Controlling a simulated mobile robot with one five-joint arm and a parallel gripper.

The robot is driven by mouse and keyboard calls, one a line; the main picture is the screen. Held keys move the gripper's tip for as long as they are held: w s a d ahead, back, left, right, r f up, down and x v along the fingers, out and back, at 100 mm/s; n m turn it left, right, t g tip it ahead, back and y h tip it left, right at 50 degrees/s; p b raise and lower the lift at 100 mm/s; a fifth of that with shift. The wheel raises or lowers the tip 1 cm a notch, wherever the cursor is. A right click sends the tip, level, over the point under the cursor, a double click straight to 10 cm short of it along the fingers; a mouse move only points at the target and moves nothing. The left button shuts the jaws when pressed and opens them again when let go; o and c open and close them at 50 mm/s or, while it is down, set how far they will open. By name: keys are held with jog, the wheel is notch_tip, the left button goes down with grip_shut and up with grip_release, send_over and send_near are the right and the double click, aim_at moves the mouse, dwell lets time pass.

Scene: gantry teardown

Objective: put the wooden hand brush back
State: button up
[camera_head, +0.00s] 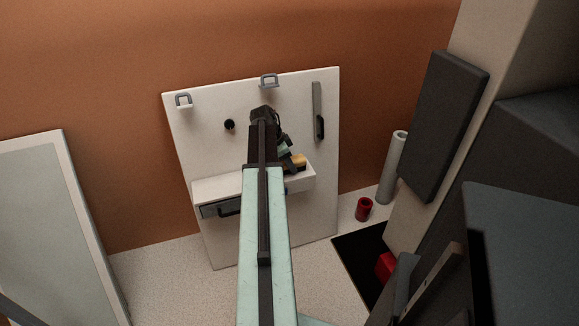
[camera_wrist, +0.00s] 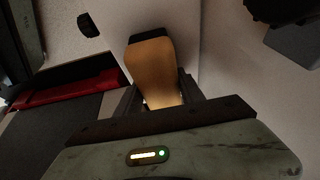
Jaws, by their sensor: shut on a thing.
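The wooden hand brush shows as a small tan piece (camera_head: 299,160) at the end of my arm in the head view, in front of the white panel. In the wrist view its tan wooden body (camera_wrist: 150,70) sits between the fingers, with a dark strip at its far end. My gripper (camera_head: 288,160) is shut on it, just above the panel's small white shelf; it also shows in the wrist view (camera_wrist: 160,97). My arm hides part of the brush and shelf. I cannot tell whether the brush touches the shelf.
The white panel (camera_head: 205,125) carries two grey hooks, a black knob (camera_head: 229,124) and a hanging grey tool (camera_head: 317,110). A drawer with a dark handle (camera_head: 228,209) sits under the shelf (camera_head: 225,187). A red cup (camera_head: 364,209) and pale cylinder (camera_head: 393,165) stand on the floor at right.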

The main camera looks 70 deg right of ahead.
jog(key=shift+f, duration=0.25)
jog(key=o, duration=1.2)
jog(key=shift+r, duration=0.1)
jog(key=shift+r+p, duration=0.5)
jog(key=shift+r, duration=0.1)
jog(key=p+v, duration=0.9)
jog(key=v, duration=0.1)
jog(key=shift+w+a+r+p, duration=0.1)
jog(key=shift+r+p, duration=0.15)
jog(key=shift+p, duration=0.15)
jog(key=shift+w+a+r+p, duration=0.1)
jog(key=shift+w+r+p, duration=0.05)
jog(key=shift+r+p, duration=0.15)
jog(key=shift+w+a+f, duration=0.1)
